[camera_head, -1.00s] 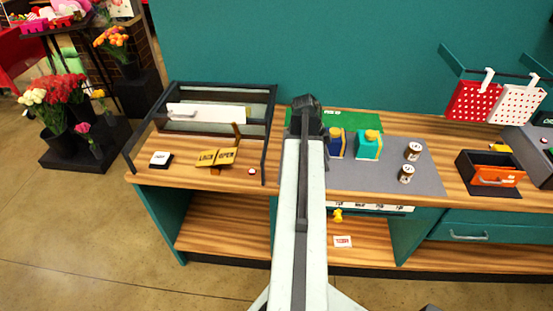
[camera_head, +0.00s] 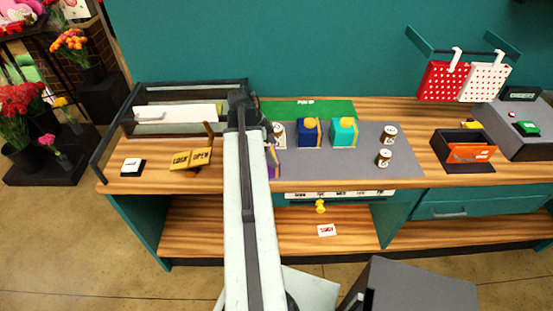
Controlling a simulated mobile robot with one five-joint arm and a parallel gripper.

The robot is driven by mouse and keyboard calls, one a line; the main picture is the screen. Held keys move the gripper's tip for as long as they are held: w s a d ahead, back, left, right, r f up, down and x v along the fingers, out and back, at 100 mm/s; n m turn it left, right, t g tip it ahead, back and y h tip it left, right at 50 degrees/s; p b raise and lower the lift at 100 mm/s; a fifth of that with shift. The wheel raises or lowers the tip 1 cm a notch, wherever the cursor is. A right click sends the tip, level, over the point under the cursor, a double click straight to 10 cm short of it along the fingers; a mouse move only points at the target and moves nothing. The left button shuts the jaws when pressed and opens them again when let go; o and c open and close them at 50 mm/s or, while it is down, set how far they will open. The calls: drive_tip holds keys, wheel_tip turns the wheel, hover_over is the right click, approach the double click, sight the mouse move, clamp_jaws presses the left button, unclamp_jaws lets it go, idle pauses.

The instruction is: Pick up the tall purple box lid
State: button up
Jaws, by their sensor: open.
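A purple box (camera_head: 272,162) with a gold ribbon stands at the left edge of the grey mat. My arm covers much of it, so I cannot make out its lid apart from its body. A dark blue box (camera_head: 309,132) and a teal box (camera_head: 344,132), both with gold ribbon, stand to its right. My pale arm reaches up the middle of the view and ends in a dark joint over the back of the counter, left of the boxes. My gripper's fingers do not show; the arm hides whatever is below the joint.
Several small jars, among them one brown and white jar (camera_head: 389,135), stand on the grey mat (camera_head: 405,170). A dark-framed rack (camera_head: 107,150) and a gold sign (camera_head: 191,159) are at left. An orange-fronted bin (camera_head: 470,152) and a grey register are at right.

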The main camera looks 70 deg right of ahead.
sight(276, 156)
drive_tip(key=b+x, duration=0.6)
drive_tip(key=x, duration=0.1)
drive_tip(key=shift+w+f, duration=0.1)
drive_tip(key=shift+f, duration=0.1)
drive_tip(key=shift+r, duration=0.2)
drive_tip(key=c, duration=1.1)
